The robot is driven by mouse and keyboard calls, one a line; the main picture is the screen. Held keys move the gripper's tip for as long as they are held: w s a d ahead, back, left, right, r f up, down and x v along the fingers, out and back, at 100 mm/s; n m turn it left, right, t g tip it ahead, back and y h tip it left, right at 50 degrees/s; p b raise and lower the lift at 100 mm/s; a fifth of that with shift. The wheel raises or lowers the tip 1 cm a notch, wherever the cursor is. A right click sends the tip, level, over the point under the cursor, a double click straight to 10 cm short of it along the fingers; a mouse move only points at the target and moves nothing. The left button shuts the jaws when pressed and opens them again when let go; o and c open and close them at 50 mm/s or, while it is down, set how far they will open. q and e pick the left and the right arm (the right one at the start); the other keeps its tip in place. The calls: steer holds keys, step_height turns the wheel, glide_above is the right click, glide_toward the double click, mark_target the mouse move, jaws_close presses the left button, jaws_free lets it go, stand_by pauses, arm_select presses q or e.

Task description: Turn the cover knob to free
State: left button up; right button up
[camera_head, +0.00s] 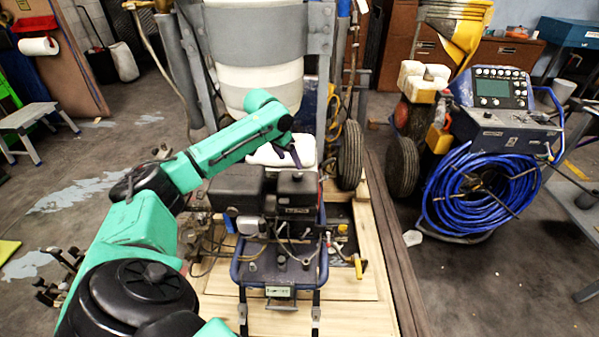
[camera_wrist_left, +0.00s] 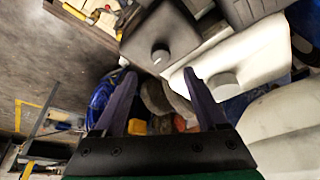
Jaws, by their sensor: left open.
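The line striper's engine (camera_head: 240,190) stands in the middle of the head view, with black box-shaped covers on top. In the left wrist view a black cover (camera_wrist_left: 150,30) carries a round dark knob (camera_wrist_left: 160,56). Beside it a white box (camera_wrist_left: 255,60) carries a round grey knob (camera_wrist_left: 223,86). I cannot tell which is the cover knob. My left gripper (camera_head: 292,153) hangs over the white box (camera_head: 270,152), behind the engine. In the wrist view its fingers (camera_wrist_left: 160,78) are spread with nothing held, and both knobs appear beyond them, apart from the fingers. My right gripper is not in view.
A large white tank (camera_head: 262,85) with grey bands rises behind the engine. A blue frame handle (camera_head: 280,275) is in front. A machine with a coiled blue hose (camera_head: 470,190) stands at right. Wooden boards (camera_head: 355,315) lie below. A step stool (camera_head: 30,118) is at far left.

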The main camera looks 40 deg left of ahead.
mark_target(297, 175)
arm_select(q)
steer(key=x, duration=0.8)
steer(key=shift+w+f+b, duration=0.15)
steer(key=shift+f+b, duration=0.15)
steer(key=shift+b, duration=0.05)
steer(key=shift+a, duration=0.1)
jaws_close()
steer(key=shift+r+m+p, duration=0.25)
steer(key=shift+m+p, duration=0.05)
steer(key=shift+p, duration=0.2)
steer(key=shift+m, duration=0.3)
steer(key=shift+f, duration=0.25)
jaws_free()
